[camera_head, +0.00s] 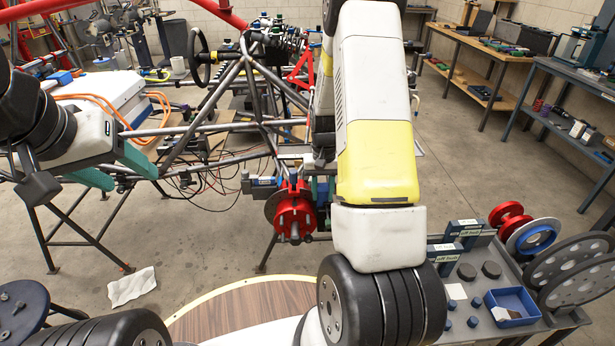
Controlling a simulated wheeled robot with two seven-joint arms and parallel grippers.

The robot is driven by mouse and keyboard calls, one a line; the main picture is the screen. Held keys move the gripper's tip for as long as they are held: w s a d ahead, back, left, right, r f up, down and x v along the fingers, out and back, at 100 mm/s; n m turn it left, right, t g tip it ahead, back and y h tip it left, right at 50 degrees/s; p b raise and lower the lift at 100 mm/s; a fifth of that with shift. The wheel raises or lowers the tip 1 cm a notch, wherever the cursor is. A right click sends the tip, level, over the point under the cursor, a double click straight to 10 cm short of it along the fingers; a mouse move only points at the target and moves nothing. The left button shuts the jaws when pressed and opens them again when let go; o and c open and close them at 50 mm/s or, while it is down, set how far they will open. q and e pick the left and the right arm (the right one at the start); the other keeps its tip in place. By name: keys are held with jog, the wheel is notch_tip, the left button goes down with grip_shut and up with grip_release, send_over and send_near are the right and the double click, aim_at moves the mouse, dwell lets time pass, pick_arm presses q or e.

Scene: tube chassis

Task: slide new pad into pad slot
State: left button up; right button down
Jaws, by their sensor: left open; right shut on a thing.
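The red hub (294,212) with a grey brake disc (275,204) stands at the corner of the tube chassis (205,105). Blue and dark parts sit around it, and I cannot make out the pad slot among them. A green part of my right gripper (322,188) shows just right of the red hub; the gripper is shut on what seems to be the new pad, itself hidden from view. My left gripper (117,168) is open and empty at the left, with its green fingers apart beside the chassis tubes.
A white cloth (131,287) lies on the floor. A round wooden top (235,305) is at the bottom. Workbenches line the right.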

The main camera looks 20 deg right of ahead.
jog(key=shift+f, duration=0.15)
jog(key=shift+f, duration=0.2)
dwell(0.3)
jog(key=shift+r, duration=0.1)
jog(key=shift+r, duration=0.9)
jog(key=c, duration=0.9)
grip_release()
jog(key=shift+c, duration=0.2)
